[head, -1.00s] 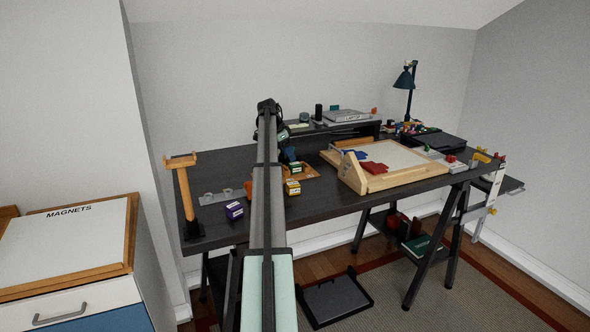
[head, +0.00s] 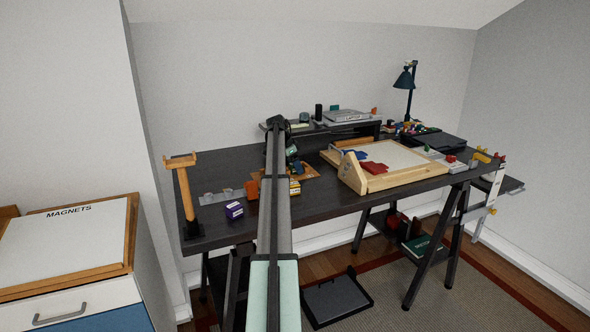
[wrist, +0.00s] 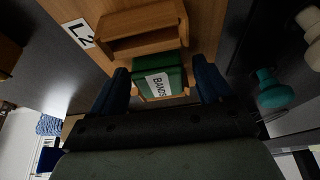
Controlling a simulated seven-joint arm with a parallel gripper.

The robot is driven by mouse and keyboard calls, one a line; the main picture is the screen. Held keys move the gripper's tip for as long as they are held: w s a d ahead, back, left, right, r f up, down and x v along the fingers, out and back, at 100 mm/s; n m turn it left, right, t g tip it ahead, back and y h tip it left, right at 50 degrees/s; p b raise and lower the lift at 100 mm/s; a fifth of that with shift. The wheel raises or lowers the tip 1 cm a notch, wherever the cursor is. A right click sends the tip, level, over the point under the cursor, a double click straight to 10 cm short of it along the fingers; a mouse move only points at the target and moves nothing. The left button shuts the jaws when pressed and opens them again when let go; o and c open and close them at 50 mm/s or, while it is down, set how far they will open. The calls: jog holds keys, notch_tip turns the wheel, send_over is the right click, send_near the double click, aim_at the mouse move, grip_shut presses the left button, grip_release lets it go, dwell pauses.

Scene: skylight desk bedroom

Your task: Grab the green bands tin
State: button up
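The green bands tin (wrist: 160,82), with a white "BANDS" label, shows in the wrist view between the two blue fingers of my gripper (wrist: 162,88). The fingers are open, one on each side of the tin, with what look like narrow gaps; contact is unclear. A wooden holder (wrist: 140,20) stands just beyond the tin. In the head view my gripper (head: 297,168) is low over the left half of the dark desk (head: 330,203), and the tin is hidden behind it and my arm.
A yellow-orange tin (head: 295,187) sits close in front of my gripper. A purple tin (head: 234,210) and a wooden stand (head: 184,190) are to the left. A framed wooden board (head: 395,160) lies to the right. A teal knobbed object (wrist: 275,93) shows at the wrist view's right.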

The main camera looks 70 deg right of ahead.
jog(key=c, duration=1)
